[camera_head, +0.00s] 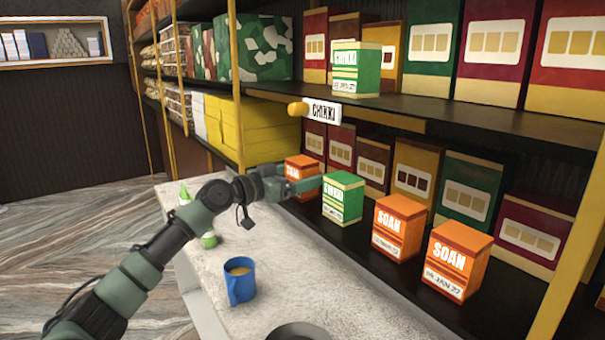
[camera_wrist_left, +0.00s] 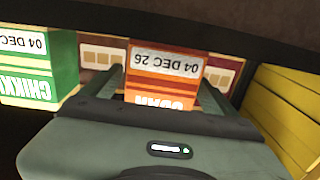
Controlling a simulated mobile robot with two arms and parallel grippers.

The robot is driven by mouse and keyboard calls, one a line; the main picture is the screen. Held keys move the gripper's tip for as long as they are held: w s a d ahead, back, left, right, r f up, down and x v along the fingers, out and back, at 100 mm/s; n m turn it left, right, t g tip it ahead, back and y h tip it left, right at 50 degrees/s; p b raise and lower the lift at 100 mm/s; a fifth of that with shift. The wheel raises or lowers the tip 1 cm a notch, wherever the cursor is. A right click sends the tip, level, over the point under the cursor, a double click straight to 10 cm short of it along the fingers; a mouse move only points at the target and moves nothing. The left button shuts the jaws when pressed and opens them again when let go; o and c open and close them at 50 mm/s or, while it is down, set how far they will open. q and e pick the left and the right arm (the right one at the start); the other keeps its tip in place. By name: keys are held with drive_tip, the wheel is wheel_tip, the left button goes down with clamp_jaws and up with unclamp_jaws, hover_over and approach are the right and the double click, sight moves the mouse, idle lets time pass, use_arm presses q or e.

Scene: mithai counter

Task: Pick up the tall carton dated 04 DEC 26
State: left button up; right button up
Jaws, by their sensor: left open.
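An orange SOAN carton (camera_head: 302,166) stands on the lower shelf, partly behind my left gripper (camera_head: 296,184). In the left wrist view, which is upside down, this orange carton (camera_wrist_left: 164,76) shows the label 04 DEC 26. It lies between the two open fingers of my left gripper (camera_wrist_left: 160,88); I cannot tell whether they touch it. A green CHIKKI carton (camera_head: 342,198) stands beside it to the right. In the left wrist view, the green carton (camera_wrist_left: 38,72) shows 04 DEC, with the rest cut off. My right gripper is out of view.
Another green carton (camera_head: 356,69) is on the upper shelf. A blue cup (camera_head: 240,282) stands on the pale counter (camera_head: 300,285). Yellow boxes (camera_head: 270,130) fill the left.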

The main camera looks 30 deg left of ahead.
use_arm(q)
drive_tip(key=shift+s, duration=0.1)
drive_tip(key=c, duration=1.7)
drive_tip(key=shift+r, duration=0.1)
